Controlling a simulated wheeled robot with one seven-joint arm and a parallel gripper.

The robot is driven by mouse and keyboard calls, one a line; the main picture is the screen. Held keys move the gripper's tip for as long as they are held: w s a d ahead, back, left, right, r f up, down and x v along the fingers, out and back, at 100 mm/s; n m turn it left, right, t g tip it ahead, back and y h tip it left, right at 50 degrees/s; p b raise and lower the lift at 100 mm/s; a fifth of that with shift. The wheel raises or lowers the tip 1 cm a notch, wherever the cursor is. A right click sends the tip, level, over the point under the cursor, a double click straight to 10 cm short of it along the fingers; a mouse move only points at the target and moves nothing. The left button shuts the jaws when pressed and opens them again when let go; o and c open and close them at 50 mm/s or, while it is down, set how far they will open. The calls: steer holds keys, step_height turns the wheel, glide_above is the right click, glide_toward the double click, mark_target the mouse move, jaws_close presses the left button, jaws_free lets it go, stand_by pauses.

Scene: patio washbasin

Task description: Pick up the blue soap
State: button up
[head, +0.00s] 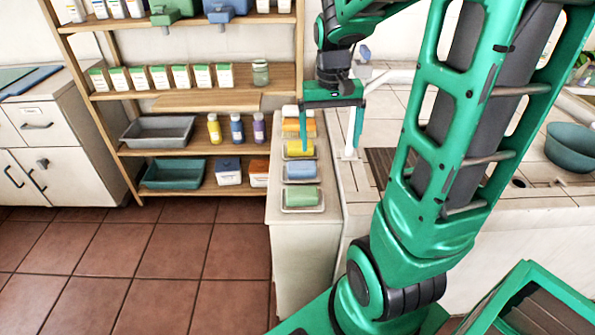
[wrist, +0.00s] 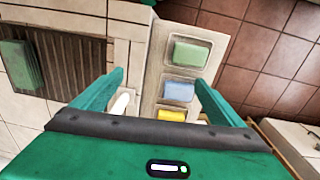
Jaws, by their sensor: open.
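The blue soap (head: 299,169) lies on a small tray (head: 287,179) on the narrow counter, between the yellow soap (head: 297,149) and the green soap (head: 301,197). My gripper (head: 327,150) is open and empty, pointing down above the counter near the yellow soap. In the wrist view my gripper (wrist: 160,78) has its fingers spread wide, with the blue soap apart from both of them. The green soap (wrist: 190,53) and part of the yellow soap (wrist: 170,115) also show there.
An orange soap (head: 298,127) sits farther back in the row. A white tap (head: 352,130) stands just right of my gripper beside the washbasin counter. Wooden shelves (head: 180,105) with bottles and bins stand behind left. The tiled floor (head: 130,260) at left is clear.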

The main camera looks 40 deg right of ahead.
glide_above(301, 164)
step_height(301, 164, down, 5)
steer(key=shift+y, duration=0.3)
steer(key=shift+f, duration=5.4)
steer(key=c, duration=1.3)
